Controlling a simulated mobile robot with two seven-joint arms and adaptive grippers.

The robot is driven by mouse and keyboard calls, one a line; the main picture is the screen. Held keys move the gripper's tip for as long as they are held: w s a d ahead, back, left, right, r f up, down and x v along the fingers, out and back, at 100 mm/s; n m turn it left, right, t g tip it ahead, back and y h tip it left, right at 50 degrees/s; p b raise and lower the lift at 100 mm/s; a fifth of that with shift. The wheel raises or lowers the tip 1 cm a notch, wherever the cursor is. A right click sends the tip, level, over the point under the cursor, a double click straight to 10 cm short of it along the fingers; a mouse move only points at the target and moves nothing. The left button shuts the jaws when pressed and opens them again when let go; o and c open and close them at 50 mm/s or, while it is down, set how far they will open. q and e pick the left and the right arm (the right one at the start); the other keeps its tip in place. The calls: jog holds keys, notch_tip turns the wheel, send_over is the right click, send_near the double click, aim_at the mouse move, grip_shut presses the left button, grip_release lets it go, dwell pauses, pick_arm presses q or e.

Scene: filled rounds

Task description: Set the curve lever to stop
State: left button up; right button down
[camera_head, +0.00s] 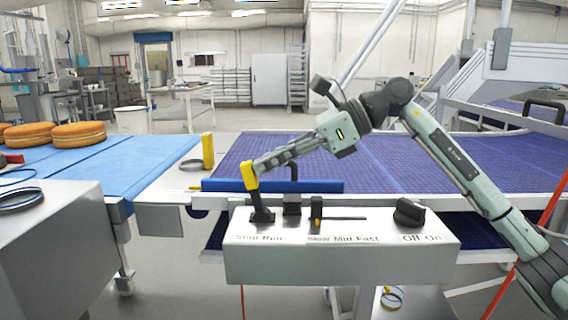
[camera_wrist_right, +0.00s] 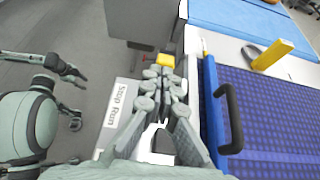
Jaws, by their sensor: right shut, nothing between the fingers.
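The lever with a yellow handle (camera_head: 249,177) stands on the grey control box (camera_head: 340,262), above the "Stop Run" label. Its handle leans left, toward the "Stop" end. My right gripper (camera_head: 258,166) is shut and empty, with its fingertips right against or very near the right side of the yellow handle. In the right wrist view the yellow handle (camera_wrist_right: 165,60) sits just beyond the shut fingertips (camera_wrist_right: 164,73); whether they touch is unclear. The fingers and wrist hide the lever's lower part there. My left gripper does not show clearly.
The box also has a slider (camera_head: 316,212) marked Slow Mid Fast, at its left end, and a black Off/On knob (camera_head: 409,212). Behind it lie a blue guide bar (camera_head: 315,186) and a purple mesh conveyor (camera_head: 400,160). A yellow post (camera_head: 208,150) stands left of the conveyor.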

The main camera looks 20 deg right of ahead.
jog(key=shift+w+a, duration=0.15)
jog(key=shift+a, duration=0.45)
jog(key=shift+w+a, duration=0.15)
jog(key=shift+a, duration=0.4)
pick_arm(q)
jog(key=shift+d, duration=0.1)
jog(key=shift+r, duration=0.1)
pick_arm(e)
jog(key=shift+r, duration=0.1)
